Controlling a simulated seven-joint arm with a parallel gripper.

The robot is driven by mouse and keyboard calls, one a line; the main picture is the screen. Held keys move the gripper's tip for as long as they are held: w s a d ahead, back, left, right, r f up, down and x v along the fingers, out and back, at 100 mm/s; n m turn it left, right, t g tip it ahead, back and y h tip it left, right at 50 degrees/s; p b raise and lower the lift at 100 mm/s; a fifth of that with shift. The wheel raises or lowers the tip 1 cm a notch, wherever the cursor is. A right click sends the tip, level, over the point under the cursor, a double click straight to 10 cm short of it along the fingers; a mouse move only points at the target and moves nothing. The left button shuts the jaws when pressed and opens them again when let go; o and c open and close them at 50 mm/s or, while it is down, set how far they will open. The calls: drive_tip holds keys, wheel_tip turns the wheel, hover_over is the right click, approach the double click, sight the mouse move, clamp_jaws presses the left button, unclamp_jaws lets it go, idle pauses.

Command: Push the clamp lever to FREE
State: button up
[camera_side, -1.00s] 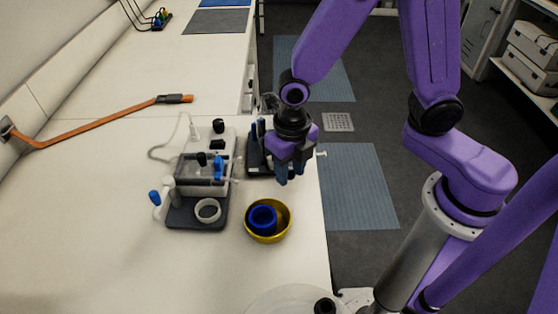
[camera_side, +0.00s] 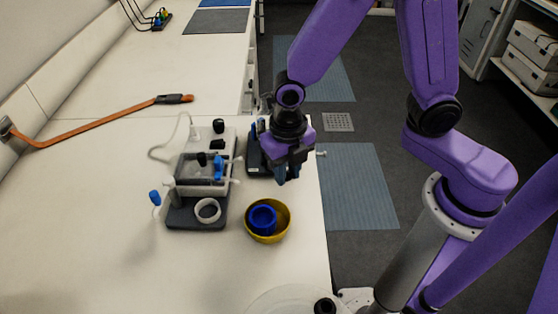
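A bench apparatus on a dark base (camera_side: 186,217) stands left of my gripper, with a clear-sided box (camera_side: 196,170) on it. A blue-tipped lever (camera_side: 155,198) sticks out at its left, and a blue upright piece (camera_side: 218,167) sits at the box's right side. I cannot tell which of these is the clamp lever, and no FREE marking is readable. My gripper (camera_side: 284,178) points down over the right edge of the bench, beside a dark device (camera_side: 256,160) that it partly hides. It is apart from the apparatus. Its blue fingers overlap in this view, so their opening is unclear.
A yellow bowl (camera_side: 281,226) with a blue cup (camera_side: 262,219) in it stands just in front of my gripper. A white ring (camera_side: 208,210) lies on the apparatus base. An orange strap (camera_side: 95,129) lies at the back left. The bench's front left is clear.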

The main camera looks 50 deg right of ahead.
drive_tip(key=shift+w+a+m, duration=0.1)
drive_tip(key=shift+a+m, duration=0.15)
drive_tip(key=shift+m, duration=0.15)
drive_tip(key=shift+w+a+m, duration=0.25)
drive_tip(key=shift+a+m, duration=0.35)
drive_tip(key=shift+m, duration=0.6)
drive_tip(key=shift+w+a+m, duration=0.4)
drive_tip(key=shift+a+m, duration=0.2)
drive_tip(key=shift+m, duration=0.6)
